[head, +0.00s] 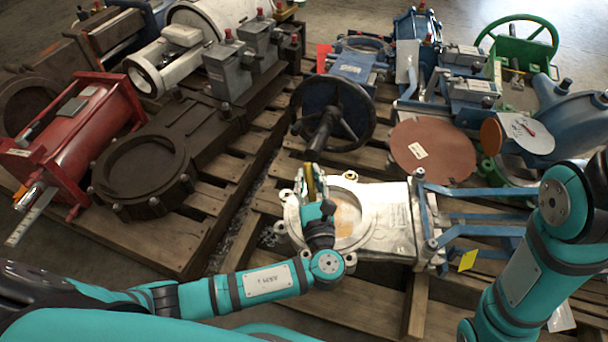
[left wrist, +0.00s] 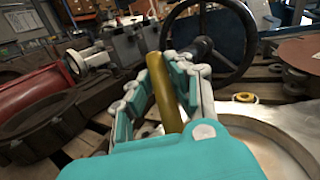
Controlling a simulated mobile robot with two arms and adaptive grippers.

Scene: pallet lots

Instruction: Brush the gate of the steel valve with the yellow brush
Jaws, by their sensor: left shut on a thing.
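The steel valve (head: 388,212) lies flat on the pallet, pale silver-grey, with a round ring at its left end. Its gate (head: 346,214) shows inside the ring as a partly brownish face. My left gripper (head: 312,184) is over the left part of the ring, shut on the yellow brush (head: 308,181). In the left wrist view the brush's yellow handle (left wrist: 166,100) stands slightly tilted between the fingers of the left gripper (left wrist: 168,75). The bristles are hidden, so I cannot tell whether they touch the gate. My right arm is at the right; its gripper is out of view.
A blue valve with a dark handwheel (head: 333,113) stands just behind. A copper-coloured disc (head: 432,147) and blue frame bars (head: 480,217) lie to the right. A dark valve (head: 150,165) and a red cylinder (head: 88,125) occupy the left pallet.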

